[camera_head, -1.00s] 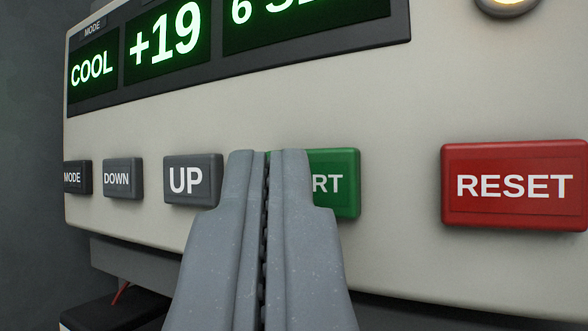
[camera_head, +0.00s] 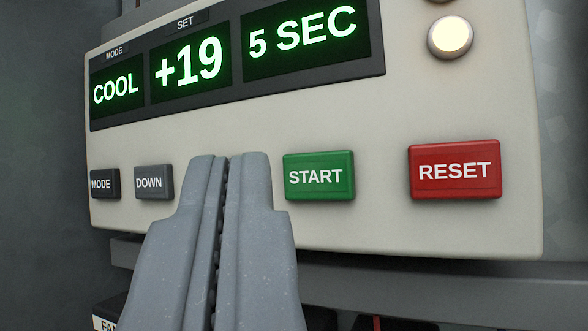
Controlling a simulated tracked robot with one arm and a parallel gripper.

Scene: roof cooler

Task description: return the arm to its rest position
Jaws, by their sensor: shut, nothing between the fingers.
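My gripper (camera_head: 231,160) is shut and empty, its two grey fingers pressed together in front of a cream control panel (camera_head: 420,115). It hides the UP button, between the DOWN button (camera_head: 153,182) and the green START button (camera_head: 319,176). The fingertips appear left of START and do not overlap it. A red RESET button (camera_head: 455,170) is to the right, and a dark MODE button (camera_head: 104,184) is at the far left. The display (camera_head: 240,60) reads COOL, +19 and 5 SEC in green.
A round lamp (camera_head: 450,38) glows pale at the panel's upper right. Below the panel is a grey ledge (camera_head: 440,275), with a partly seen label (camera_head: 108,322) at the lower left. Grey wall shows on both sides of the panel.

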